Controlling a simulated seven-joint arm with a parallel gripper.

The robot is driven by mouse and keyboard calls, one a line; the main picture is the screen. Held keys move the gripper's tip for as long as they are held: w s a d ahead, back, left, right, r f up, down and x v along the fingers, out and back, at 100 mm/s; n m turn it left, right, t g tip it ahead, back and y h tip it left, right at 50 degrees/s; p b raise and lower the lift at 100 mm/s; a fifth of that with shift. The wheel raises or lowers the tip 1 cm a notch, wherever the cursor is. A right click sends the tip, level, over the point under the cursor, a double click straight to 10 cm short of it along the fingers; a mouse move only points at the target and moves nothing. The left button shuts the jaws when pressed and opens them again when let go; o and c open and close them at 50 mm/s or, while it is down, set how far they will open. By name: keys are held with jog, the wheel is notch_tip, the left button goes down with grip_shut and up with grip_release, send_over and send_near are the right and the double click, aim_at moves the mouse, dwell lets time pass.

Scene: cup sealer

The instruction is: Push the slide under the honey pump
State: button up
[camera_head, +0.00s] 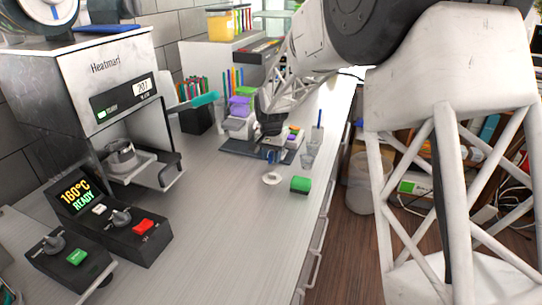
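My gripper (271,150) is small and far off, pointing down at a dark low plate (236,147) on the counter. A small blue part shows at its tip. I cannot tell whether its fingers are open or shut, or whether they touch anything. Dispensers with purple (239,105) and green (246,91) tops stand just behind and left of it, partly hidden by my arm. I cannot tell which is the honey pump. The slide is not clearly distinguishable; it may be part of the dark plate.
The Heatmari sealer (112,68) stands at left with a metal cup holder (121,154), above a control box (110,226). A white ring (271,179), a green block (300,185) and clear cups (308,158) lie near the plate. Yellow containers (222,24) stand behind.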

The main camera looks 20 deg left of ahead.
grip_shut()
dwell(0.3)
jog(key=a, duration=0.9)
grip_release()
jog(key=shift+r, duration=0.15)
notch_tip(320, 180, up, 8)
jog(key=shift+f, duration=0.2)
dwell(0.4)
